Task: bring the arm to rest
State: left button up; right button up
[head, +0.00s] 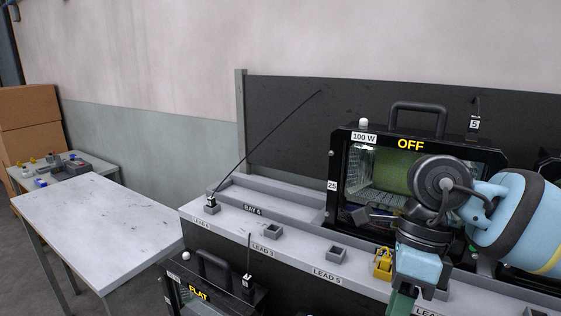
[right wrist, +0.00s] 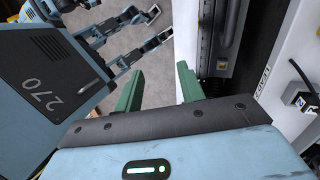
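My right arm comes down at the right of the head view, in front of a floodlight housing marked "100 W" and "OFF" (head: 483,160). The green fingers of my right gripper (right wrist: 159,80) stand apart with nothing between them in the right wrist view. In the head view only a green part of that gripper shows at the bottom edge; its tips are cut off. My left gripper (right wrist: 158,25) shows in the right wrist view, its two grey fingers apart and empty over the floor. It is not in the head view.
A grey bench top (head: 295,244) with labelled leads and small sockets runs below the housing. A second housing marked "FLAT" (head: 215,285) sits lower, in front. A yellow clip (head: 382,264) is close to my right arm. A mostly bare table (head: 95,215) stands left, with cardboard boxes (head: 28,125) behind.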

jog(key=s+a+f+m+g+y, duration=0.1)
jog(key=s+a+m+g+y, duration=0.2)
jog(key=a+y, duration=0.45)
jog(key=s+a+m+g+y, duration=0.2)
jog(key=s+a+y, duration=0.2)
jog(key=a+y, duration=0.4)
jog(key=w+d+f+m+t, duration=0.2)
jog(key=w+f+m+t, duration=0.25)
jog(key=m+t, duration=0.8)
jog(key=w+d+f+m+t, duration=0.25)
jog(key=f+m+t, duration=0.25)
jog(key=m+t, duration=0.7)
jog(key=s+d+f+m+h+p, duration=0.15)
jog(key=d+f+m+h, duration=0.35)
jog(key=f+m+h, duration=0.6)
jog(key=s+d+f+m+g+h, duration=0.2)
jog(key=s+d+f+m+g, duration=0.1)
jog(key=s+f, duration=0.7)
jog(key=s+d+f+m+g+h, duration=0.3)
jog(key=s+d+f, duration=0.4)
jog(key=s+f, duration=0.3)
jog(key=shift+s+f+g, duration=0.3)
jog(key=shift+f+g, duration=0.05)
jog(key=shift+g, duration=0.5)
jog(key=shift+a+m, duration=0.1)
jog(key=shift+m, duration=0.15)
